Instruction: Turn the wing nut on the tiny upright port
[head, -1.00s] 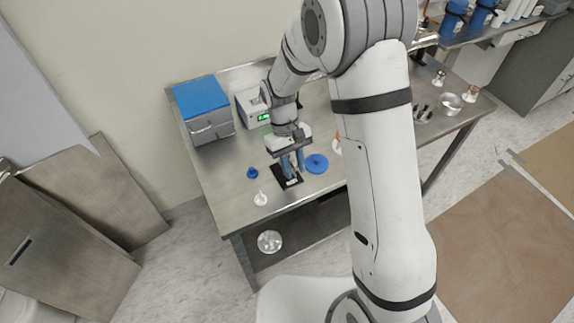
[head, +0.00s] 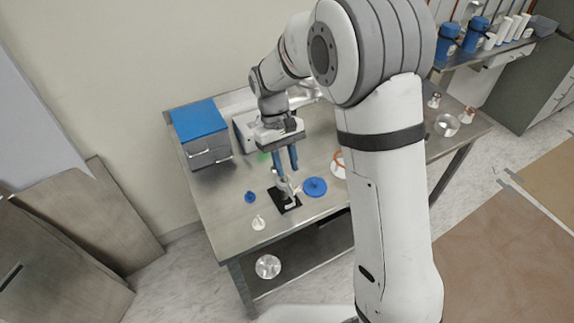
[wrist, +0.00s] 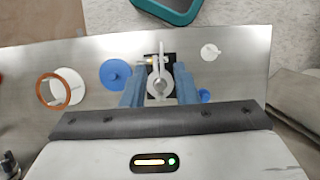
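The small upright port (head: 284,187) is pale grey and stands on a black plate (head: 292,206) on the steel table. In the wrist view the port with its wing-shaped metal part (wrist: 160,86) shows end-on between my two blue fingers. Which piece of it is the wing nut is too small to tell surely. My gripper (head: 286,168) hangs above the port, pointing down. In the wrist view my gripper (wrist: 160,92) has its fingers apart, one on each side of the port, with gaps visible. It holds nothing.
A blue disc (head: 315,187) lies right of the plate, a small blue piece (head: 250,197) and a white piece (head: 258,223) left of it. An orange ring on a white part (wrist: 60,88) lies beyond the disc. A blue-lidded box (head: 205,150) stands behind.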

